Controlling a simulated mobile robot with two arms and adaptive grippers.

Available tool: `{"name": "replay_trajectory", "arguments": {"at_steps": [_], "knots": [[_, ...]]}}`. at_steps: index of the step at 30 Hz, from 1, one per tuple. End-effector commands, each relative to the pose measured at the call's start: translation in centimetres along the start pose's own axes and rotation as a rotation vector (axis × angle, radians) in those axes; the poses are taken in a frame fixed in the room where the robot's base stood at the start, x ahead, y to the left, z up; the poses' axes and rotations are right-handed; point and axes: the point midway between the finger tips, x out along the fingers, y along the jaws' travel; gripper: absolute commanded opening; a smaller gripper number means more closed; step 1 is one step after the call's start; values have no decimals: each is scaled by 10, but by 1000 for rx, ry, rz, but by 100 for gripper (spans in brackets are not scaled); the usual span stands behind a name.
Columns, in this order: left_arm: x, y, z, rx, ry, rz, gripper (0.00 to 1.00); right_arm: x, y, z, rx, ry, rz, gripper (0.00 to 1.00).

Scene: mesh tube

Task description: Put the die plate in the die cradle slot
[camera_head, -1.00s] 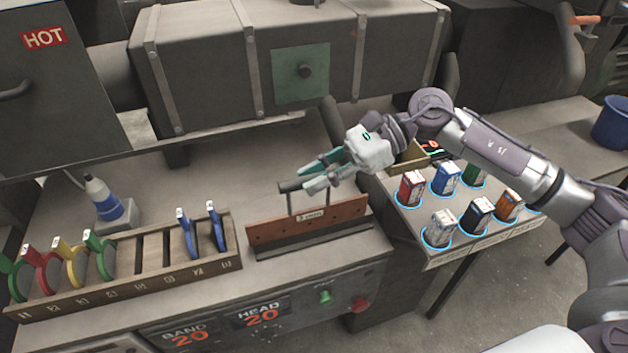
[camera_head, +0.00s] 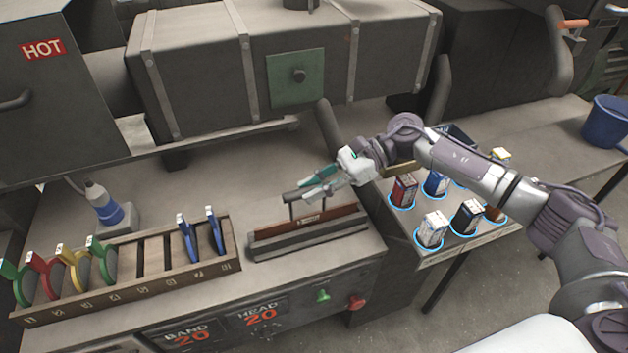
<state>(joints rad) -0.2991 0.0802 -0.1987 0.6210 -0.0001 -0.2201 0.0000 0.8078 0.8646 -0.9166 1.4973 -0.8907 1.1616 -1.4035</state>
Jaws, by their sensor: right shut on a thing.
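The die plate (camera_head: 335,216) is a reddish-brown upright plate with a small label and a dark bar handle on top. It stands in the slot of the grey die cradle (camera_head: 318,237), at the front right of the bench. Only its upper strip shows; its lower part is hidden behind the cradle's front wall. My right gripper (camera_head: 318,184) reaches in from the right and is shut on the plate's handle. My left gripper is not in view.
A wooden rack (camera_head: 125,270) with several coloured ring tools stands left of the cradle. A blue-and-white bottle (camera_head: 104,205) is behind it. Several small boxes (camera_head: 403,190) stand on the side table at right. A large grey machine body (camera_head: 210,75) spans the back.

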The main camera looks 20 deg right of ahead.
Motion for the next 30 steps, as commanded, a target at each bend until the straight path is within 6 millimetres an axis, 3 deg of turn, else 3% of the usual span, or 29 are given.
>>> {"name": "replay_trajectory", "arguments": {"at_steps": [6, 7, 11, 23, 30], "knots": [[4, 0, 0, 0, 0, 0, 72, 0, -1, 1, -5, -5, -2, 0], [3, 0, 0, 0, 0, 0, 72, 0, 0, -2, -1, 0, 0, 25], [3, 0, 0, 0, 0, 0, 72, 0, 0, -1, 0, 0, 0, 46], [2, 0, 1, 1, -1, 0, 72, -4, 0, -1, 0, 1, -2, 46], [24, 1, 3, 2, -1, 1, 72, -48, -1, -5, -1, 3, -6, 46]]}}
